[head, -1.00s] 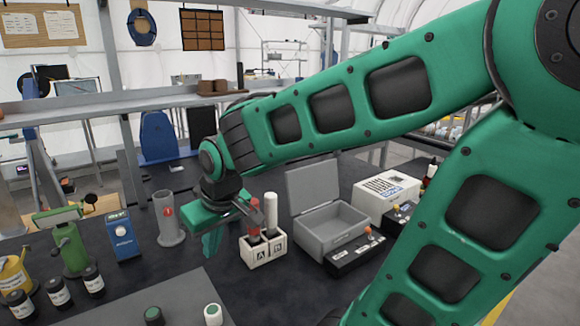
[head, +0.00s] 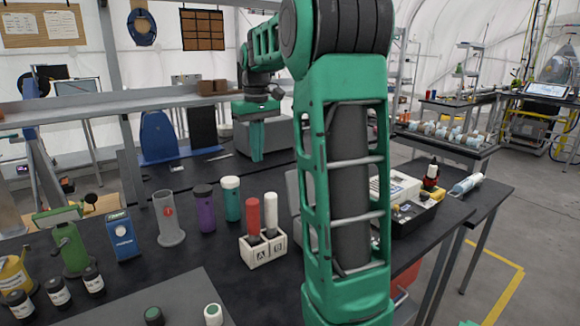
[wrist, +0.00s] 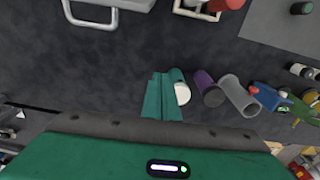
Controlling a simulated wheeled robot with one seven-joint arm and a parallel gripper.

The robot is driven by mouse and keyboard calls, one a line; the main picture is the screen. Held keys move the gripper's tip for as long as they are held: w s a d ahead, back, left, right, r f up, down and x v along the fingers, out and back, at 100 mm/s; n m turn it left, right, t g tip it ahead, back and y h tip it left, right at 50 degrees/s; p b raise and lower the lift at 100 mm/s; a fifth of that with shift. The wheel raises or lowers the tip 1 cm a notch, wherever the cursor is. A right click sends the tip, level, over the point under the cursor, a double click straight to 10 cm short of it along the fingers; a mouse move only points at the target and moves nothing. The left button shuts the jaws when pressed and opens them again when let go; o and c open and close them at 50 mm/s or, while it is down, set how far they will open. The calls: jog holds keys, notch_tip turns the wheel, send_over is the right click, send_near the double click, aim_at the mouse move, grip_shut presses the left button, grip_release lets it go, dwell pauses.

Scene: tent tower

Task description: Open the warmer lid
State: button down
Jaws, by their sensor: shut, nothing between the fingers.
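The grey warmer box is mostly hidden behind my arm in the head view. A strip of its raised lid (head: 293,190) shows at the arm's left edge. In the wrist view a grey panel with a bar handle (wrist: 90,20) shows at the top left; it appears to be this lid's outer side. My gripper (head: 257,158) points down over the far part of the table, behind the bottles and apart from the lid. Its green fingers (wrist: 165,97) are together and empty in the wrist view.
A white rack (head: 264,248) with a red and a white bottle stands in front. A teal bottle (head: 230,198), a purple bottle (head: 204,208) and a grey cylinder (head: 168,218) stand left of it. Another grey box (head: 283,138) sits behind my gripper.

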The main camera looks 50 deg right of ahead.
jog(key=s+d+r+g, duration=0.1)
jog(key=d+r, duration=0.2)
jog(key=d, duration=0.7)
jog(key=s+f, duration=0.4)
jog(key=f, duration=0.4)
jog(key=shift+s+a+f+m, duration=0.2)
jog(key=shift+s+a+m, duration=0.15)
jog(key=shift+a, duration=0.1)
jog(key=s+r, duration=0.1)
jog(key=s+t, duration=0.1)
jog(key=shift+s+a+r, duration=0.35)
jog(key=shift+s, duration=0.05)
notch_tip(320, 180, up, 11)
jog(key=shift+s+f, duration=0.15)
jog(key=shift+f, duration=0.05)
